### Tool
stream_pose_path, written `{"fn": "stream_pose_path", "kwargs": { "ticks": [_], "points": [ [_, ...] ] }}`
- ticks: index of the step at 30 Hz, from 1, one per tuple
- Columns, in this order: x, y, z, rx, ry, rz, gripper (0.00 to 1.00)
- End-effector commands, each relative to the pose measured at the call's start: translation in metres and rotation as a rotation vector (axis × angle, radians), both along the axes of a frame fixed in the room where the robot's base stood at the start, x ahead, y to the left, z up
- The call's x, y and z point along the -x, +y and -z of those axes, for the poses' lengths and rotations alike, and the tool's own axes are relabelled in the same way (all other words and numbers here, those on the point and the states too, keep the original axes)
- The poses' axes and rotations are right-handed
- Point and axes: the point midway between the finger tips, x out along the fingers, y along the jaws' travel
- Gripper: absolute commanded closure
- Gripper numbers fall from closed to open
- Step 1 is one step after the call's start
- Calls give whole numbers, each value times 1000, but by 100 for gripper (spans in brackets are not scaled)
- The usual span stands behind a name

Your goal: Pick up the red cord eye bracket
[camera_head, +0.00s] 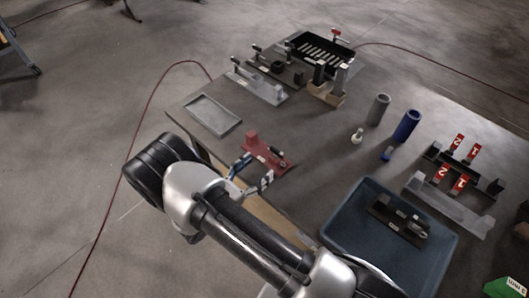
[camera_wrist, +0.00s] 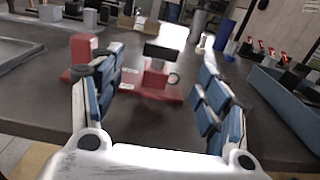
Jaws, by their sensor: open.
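The red cord eye bracket (camera_head: 262,152) lies on the dark table near its left front edge. It has a red base, a raised red block at one end and a dark part with a ring at the other. In the wrist view the bracket (camera_wrist: 150,86) sits ahead of and between my fingers, with its red block partly behind the left finger. My gripper (camera_head: 252,174) is open and empty at the table's edge, just short of the bracket. In the wrist view my gripper (camera_wrist: 160,95) shows both blue-padded fingers wide apart, not touching the bracket's middle.
A flat grey tray (camera_head: 213,115) lies left of the bracket. Grey and black brackets (camera_head: 258,86) stand behind it. A blue bin (camera_head: 343,226) holding a black bracket is at the right front. A blue cylinder (camera_head: 407,125) and a grey cylinder (camera_head: 378,109) stand to the right.

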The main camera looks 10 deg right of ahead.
Motion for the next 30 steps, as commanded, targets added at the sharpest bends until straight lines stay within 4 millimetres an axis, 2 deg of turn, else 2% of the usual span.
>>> {"fn": "stream_pose_path", "kwargs": {
  "ticks": [1,4,12,21,30],
  "points": [
    [-6,-10,1,0,0,6,32],
    [-16,-24,1,-1,0,4,32],
    [-28,-40,0,-1,1,2,32],
    [-52,-75,0,-1,1,4,32],
    [-55,-79,-1,-1,1,0,32]
  ]
}}
